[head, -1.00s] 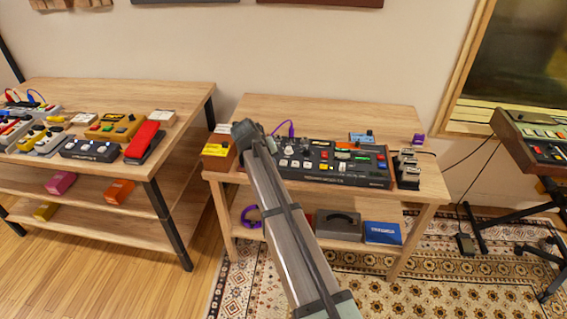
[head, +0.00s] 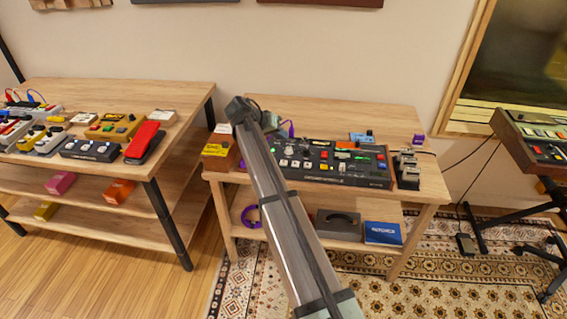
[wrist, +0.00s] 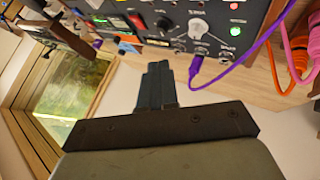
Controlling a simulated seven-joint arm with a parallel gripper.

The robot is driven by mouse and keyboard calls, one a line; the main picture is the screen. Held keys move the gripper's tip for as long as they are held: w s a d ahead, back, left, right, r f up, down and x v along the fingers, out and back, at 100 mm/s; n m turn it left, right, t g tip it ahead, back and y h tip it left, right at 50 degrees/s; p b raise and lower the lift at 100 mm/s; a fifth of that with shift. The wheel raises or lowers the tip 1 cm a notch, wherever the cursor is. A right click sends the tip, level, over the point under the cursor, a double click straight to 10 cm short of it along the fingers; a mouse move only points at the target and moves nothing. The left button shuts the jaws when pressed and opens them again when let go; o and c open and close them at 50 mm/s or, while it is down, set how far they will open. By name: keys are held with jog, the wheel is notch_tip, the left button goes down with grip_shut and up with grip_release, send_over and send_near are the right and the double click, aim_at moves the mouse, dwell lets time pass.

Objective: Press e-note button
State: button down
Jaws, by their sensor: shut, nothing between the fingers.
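A long black device (head: 345,173) with knobs, buttons and lit indicators lies on the small wooden table (head: 405,113). Its panel also fills the top of the wrist view (wrist: 145,22), with white knobs and red and green lights. I cannot tell which control is the e-note button; the labels are too small to read. My gripper (wrist: 158,66) is shut and empty in the wrist view, its fingertips pointing toward the panel; I cannot tell whether they touch it. In the head view my arm crosses in front of the device's left end and hides part of it.
A purple cable (wrist: 243,57) runs from the panel close to my gripper, with orange cables (wrist: 298,55) beside it. A yellow-orange box (head: 218,153) stands left of the device, and small pedals (head: 407,170) stand right. Another pedal table (head: 180,92) is at left.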

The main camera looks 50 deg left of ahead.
aim_at(281, 163)
jog(key=shift+f, duration=0.15)
jog(key=shift+f, duration=4.3)
jog(key=shift+f, duration=0.85)
jog(key=shift+r, duration=0.9)
jog(key=shift+r, duration=0.1)
jog(key=shift+r, duration=2.4)
